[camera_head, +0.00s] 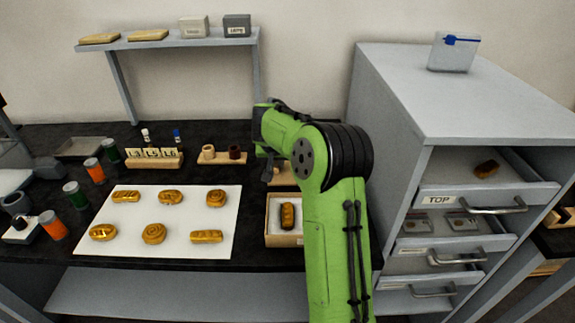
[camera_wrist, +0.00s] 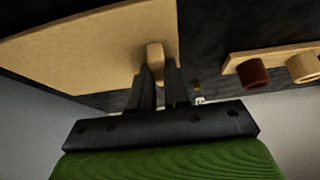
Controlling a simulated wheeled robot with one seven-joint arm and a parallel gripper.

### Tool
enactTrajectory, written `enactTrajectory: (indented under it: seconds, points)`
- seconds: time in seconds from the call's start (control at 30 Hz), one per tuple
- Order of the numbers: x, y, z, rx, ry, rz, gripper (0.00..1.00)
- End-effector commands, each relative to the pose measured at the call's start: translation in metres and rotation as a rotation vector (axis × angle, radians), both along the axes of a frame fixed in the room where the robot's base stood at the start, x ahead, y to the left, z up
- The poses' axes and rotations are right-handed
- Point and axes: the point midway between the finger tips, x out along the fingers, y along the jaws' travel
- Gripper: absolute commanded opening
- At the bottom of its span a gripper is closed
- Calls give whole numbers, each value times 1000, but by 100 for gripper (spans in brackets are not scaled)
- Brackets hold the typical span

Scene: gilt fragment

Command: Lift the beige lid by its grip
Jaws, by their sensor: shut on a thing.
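The beige lid (camera_wrist: 90,45) fills the upper left of the wrist view as a flat panel. Its small block grip (camera_wrist: 155,54) stands between the dark fingers of my gripper (camera_wrist: 160,78), which are shut on it. In the head view my gripper (camera_head: 268,172) is mostly hidden by my green arm, and a strip of the lid (camera_head: 284,178) shows beside it, behind an open beige box (camera_head: 284,240). A gilt fragment (camera_head: 288,215) lies in the box. I cannot tell whether the lid touches the table.
A wooden holder with brown cups (camera_head: 222,155) stands left of my gripper. A white sheet (camera_head: 180,226) bears several gilt pieces. A grey drawer cabinet (camera_head: 385,130) with its top drawer (camera_head: 450,193) open stands at right. A shelf (camera_head: 170,41) rises behind.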

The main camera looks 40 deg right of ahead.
Motion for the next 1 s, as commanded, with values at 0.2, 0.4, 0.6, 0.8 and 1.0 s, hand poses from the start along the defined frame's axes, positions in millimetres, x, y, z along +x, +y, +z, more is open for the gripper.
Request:
enactTrajectory:
  seconds: [0.2, 0.4, 0.6, 0.8, 1.0]
  points:
    - [1, 0, 59, -4, -6, 1, 0]
    - [1, 1, 95, -1, -3, 2, 0]
    - [0, 0, 119, -1, -2, 0, 0]
    - [0, 0, 142, -1, -2, 1, 0]
    - [0, 0, 160, -1, -2, 1, 0]
